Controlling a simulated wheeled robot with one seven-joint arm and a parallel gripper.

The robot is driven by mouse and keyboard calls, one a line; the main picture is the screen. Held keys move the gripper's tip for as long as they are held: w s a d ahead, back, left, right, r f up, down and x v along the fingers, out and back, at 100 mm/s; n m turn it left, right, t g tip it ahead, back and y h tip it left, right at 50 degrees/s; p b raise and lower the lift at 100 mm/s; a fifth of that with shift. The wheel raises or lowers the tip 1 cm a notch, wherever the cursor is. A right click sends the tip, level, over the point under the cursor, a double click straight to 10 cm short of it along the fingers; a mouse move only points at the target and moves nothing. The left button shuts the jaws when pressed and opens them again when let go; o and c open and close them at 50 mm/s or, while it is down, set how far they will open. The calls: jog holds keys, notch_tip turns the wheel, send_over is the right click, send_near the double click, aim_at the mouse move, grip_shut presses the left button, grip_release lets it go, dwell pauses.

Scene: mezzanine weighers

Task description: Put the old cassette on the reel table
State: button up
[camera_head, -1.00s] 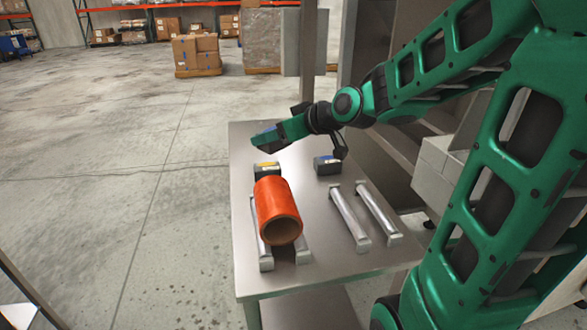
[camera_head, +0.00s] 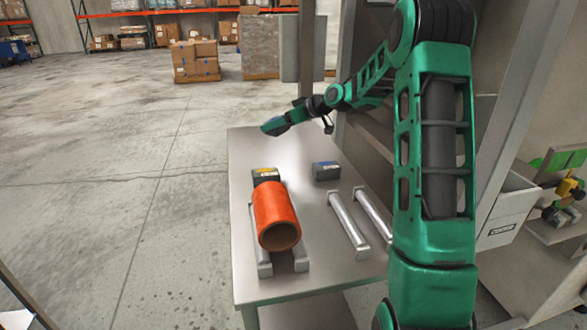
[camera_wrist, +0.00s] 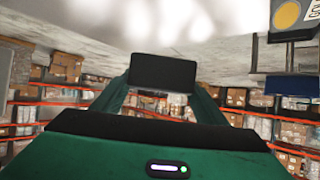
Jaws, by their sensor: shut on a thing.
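The reel table (camera_head: 322,268) is a grey metal table in front of me. My gripper (camera_head: 272,128) reaches over its far end in the head view. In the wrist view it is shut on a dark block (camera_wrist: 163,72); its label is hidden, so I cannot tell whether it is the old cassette. A dark box with a yellow label (camera_head: 265,174) stands on the table behind an orange roll (camera_head: 276,212); it shows in the wrist view too (camera_wrist: 290,20). A blue-and-dark box (camera_head: 326,171) stands to its right.
The orange roll lies on a pair of metal bars. Two bare bars (camera_head: 347,224) lie to its right. A grey shelf frame and a white bin (camera_head: 508,218) stand at the right. Stacked cartons (camera_head: 195,60) stand far back. The table between the two boxes is bare.

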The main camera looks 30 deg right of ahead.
send_over(299, 149)
notch_tip(299, 149, down, 7)
jog(key=shift+s+a+r, duration=0.1)
jog(key=shift+s+a, duration=0.05)
jog(key=shift+f, duration=2.05)
jog(key=shift+f, duration=0.15)
jog(key=o, duration=1.1)
